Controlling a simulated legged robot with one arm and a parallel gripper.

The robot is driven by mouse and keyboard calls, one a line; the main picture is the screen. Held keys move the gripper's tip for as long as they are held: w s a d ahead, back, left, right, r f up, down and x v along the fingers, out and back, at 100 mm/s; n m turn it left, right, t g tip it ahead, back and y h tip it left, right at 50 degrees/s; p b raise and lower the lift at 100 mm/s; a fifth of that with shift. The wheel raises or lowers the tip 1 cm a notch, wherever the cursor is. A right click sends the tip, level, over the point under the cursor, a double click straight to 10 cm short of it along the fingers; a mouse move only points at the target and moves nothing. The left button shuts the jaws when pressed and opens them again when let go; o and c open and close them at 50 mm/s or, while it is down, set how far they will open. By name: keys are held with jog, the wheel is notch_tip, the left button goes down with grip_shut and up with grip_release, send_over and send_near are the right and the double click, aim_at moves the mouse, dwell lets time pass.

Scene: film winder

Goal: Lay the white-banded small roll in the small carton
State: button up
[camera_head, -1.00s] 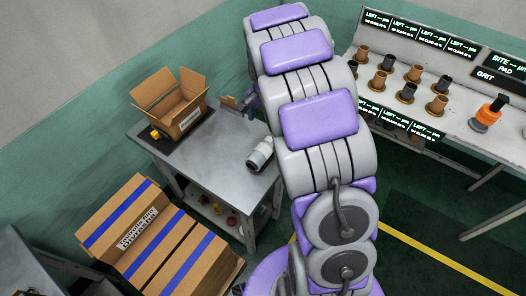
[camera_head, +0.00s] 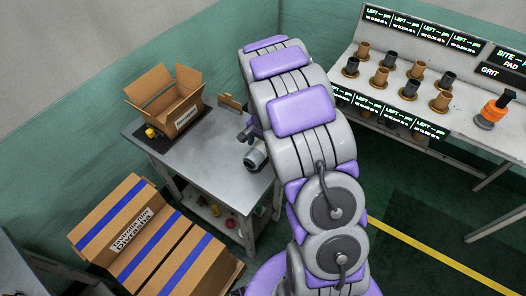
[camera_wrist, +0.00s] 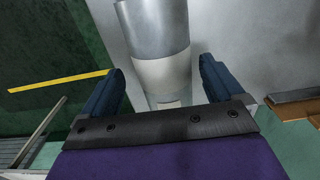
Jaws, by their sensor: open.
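A grey roll with a white band (camera_wrist: 165,75) lies on the metal table (camera_head: 208,152), near its right edge in the head view. The roll (camera_head: 256,158) is partly hidden there by my arm. In the wrist view, my gripper (camera_wrist: 163,82) is open, with one dark blue finger on each side of the roll's white band. I cannot tell whether either finger touches it. The small open carton (camera_head: 172,105) stands on a dark mat at the back left of the table, flaps up. Its inside is only partly visible.
Large cartons with blue tape (camera_head: 150,240) stand in front left of the table. A yellow object (camera_head: 151,132) sits beside the small carton. A rack with several dark and brown spools (camera_head: 400,80) stands at the right. The table's middle is clear.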

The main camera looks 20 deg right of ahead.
jog(key=shift+a+f, duration=0.35)
jog(key=shift+f, duration=0.4)
jog(key=shift+a+f, duration=0.1)
jog(key=shift+a, duration=0.45)
jog(key=shift+d, duration=0.75)
jog(key=c, duration=0.5)
jog(key=shift+a, duration=0.45)
jog(key=c, duration=0.7)
jog(key=shift+c, duration=0.3)
jog(key=shift+d, duration=0.1)
